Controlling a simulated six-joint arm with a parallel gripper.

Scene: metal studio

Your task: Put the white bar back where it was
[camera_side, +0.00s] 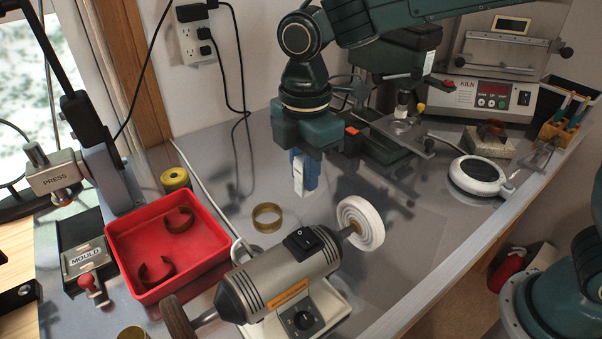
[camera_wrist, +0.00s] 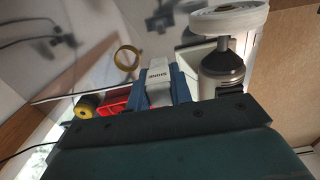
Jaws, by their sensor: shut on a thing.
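The white bar (camera_side: 298,178) is in my gripper (camera_side: 305,168), seen in the side view above the grey bench. My gripper's blue fingers are shut on it, and it hangs down between them. In the wrist view the white bar (camera_wrist: 157,72) carries dark lettering that seems to read "SHINE", and the blue fingers of my gripper (camera_wrist: 158,88) flank it. In the side view the gripper is behind and left of the polishing wheel, apart from it. Whether the bar's lower end touches the bench is hard to tell.
A polishing motor (camera_side: 285,275) with a white wheel (camera_side: 360,223) stands in front. A brass ring (camera_side: 267,217) lies nearby on the bench. A red tray (camera_side: 165,222) holds brass pieces. A yellow roll (camera_side: 174,179) stands behind it. A round white-rimmed device (camera_side: 478,175) sits to the right.

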